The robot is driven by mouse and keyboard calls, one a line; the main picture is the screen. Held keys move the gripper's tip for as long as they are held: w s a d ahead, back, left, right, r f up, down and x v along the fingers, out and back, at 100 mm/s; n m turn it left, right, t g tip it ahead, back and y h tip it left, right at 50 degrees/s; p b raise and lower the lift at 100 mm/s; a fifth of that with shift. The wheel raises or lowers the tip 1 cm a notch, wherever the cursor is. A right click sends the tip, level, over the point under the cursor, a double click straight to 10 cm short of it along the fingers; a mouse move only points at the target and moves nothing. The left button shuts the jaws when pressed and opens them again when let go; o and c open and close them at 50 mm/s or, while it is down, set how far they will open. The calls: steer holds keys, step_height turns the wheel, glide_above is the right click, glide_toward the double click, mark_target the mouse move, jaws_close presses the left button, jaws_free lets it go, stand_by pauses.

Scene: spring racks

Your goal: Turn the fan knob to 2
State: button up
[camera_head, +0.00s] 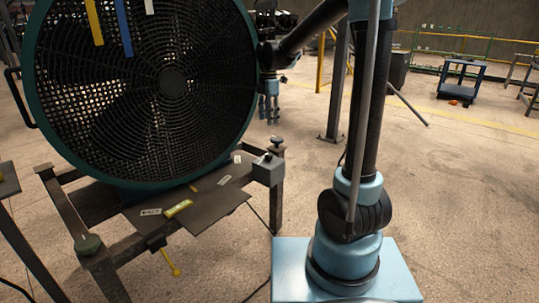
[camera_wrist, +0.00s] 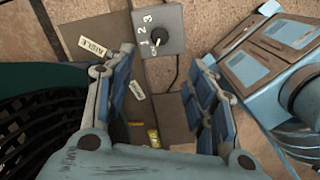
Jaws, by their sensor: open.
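The large round fan (camera_head: 172,82) with a dark grille and green rim stands at the left of the head view. Its grey control box (camera_head: 268,170) sits at the right end of the fan's stand. In the wrist view the control box (camera_wrist: 172,22) shows printed numbers 1, 2 and 3 around a small dark fan knob (camera_wrist: 157,37) with a light pointer. The exact pointer setting is too small to tell. My gripper (camera_wrist: 160,62) is open and empty, its blue fingers apart, with the box beyond the fingertips. In the head view my gripper (camera_head: 269,108) hangs above the box.
Coloured ribbons hang on the grille. Paper labels and a yellow tag (camera_head: 178,209) lie on the dark plate (camera_head: 215,205) beside the fan. A post (camera_head: 338,90) stands behind my arm. A blue cart (camera_head: 461,80) is far right. The floor at right is mostly clear.

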mark_target(269, 154)
step_height(269, 154, down, 17)
steer(key=shift+f, duration=0.15)
stand_by(0.6)
steer(key=shift+c, duration=0.5)
steer(key=c, duration=1)
steer(key=shift+d, duration=0.1)
